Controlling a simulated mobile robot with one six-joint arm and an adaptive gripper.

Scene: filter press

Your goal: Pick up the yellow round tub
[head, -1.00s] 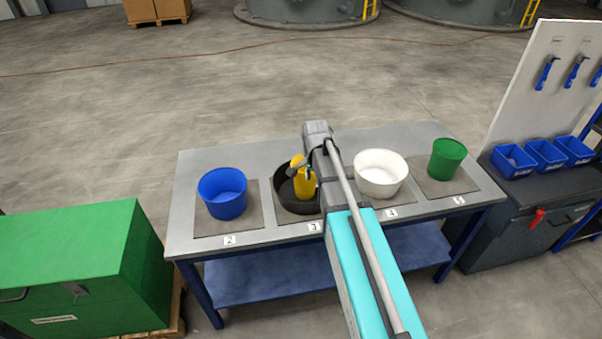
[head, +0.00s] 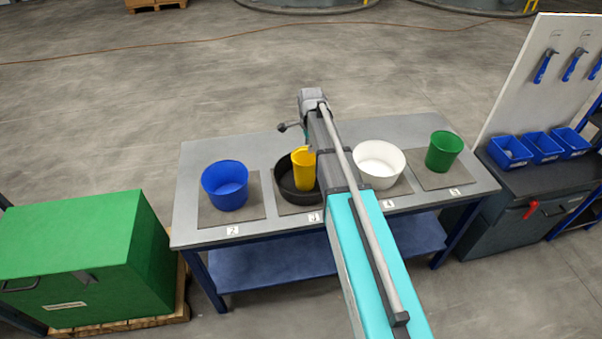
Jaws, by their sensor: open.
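The yellow round tub (head: 303,172) is tall and cup-like, with an uneven rim that my arm partly crosses. It appears to stand inside a wide, shallow black tub (head: 287,194) on the table, in the second place from the left. My arm reaches over the table from the lower right and hides the right side of the black tub. My gripper (head: 291,127) shows only as a small dark part at the arm's far end, above and behind the yellow tub in the picture. It is open and apart from the tub; its fingertips are not clear.
A blue tub (head: 225,186) stands on the left mat. A white tub (head: 379,164) and a green tub (head: 444,151) stand to the right. The grey table (head: 205,235) has numbered labels. A green chest (head: 80,248) is at left, a workbench (head: 510,203) at right.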

